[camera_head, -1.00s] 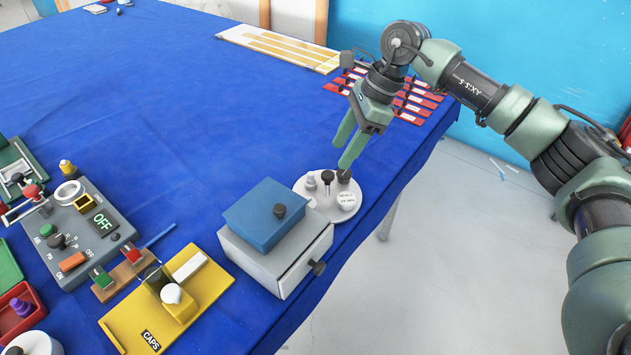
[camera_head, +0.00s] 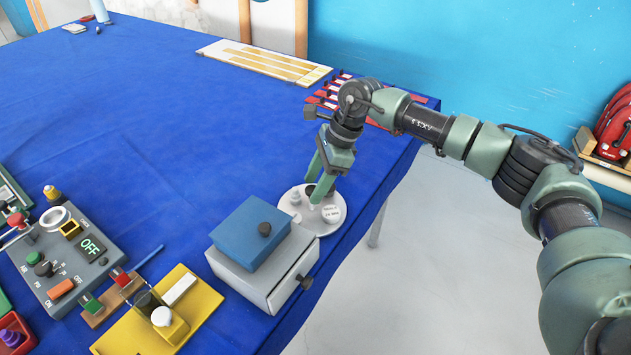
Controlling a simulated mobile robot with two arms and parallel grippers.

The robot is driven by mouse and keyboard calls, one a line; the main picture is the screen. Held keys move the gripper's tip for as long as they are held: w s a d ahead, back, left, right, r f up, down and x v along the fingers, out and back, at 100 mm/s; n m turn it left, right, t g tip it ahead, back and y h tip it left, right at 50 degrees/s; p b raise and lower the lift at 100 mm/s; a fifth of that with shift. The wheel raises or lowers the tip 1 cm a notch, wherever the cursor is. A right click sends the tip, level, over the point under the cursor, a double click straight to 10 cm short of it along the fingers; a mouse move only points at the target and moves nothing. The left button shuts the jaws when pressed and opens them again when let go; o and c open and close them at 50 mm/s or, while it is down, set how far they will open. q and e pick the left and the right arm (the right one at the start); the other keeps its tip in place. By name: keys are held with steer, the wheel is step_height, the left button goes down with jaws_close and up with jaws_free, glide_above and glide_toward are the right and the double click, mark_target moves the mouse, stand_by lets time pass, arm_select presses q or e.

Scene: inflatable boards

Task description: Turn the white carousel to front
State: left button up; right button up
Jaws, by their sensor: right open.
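The white carousel (camera_head: 329,228) is a round white disc on the blue table, close to its right edge and behind the blue-lidded box. It bears a white labelled jar (camera_head: 331,213) and a few small pegs or bottles, partly hidden by my fingers. My right gripper (camera_head: 312,190) is open, pointing down over the carousel, with its green fingertips among the items on it. I cannot tell whether the fingers touch anything. My left gripper is out of view.
A grey box (camera_head: 282,283) with a blue lid (camera_head: 250,232) and a dark drawer knob stands just in front of the carousel. A control panel (camera_head: 75,255) and a yellow board (camera_head: 205,301) lie to the left. Red racks (camera_head: 322,98) lie behind my gripper. The table's middle is clear.

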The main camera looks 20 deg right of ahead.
jaws_close()
steer(key=shift+r, duration=0.1)
stand_by(1.2)
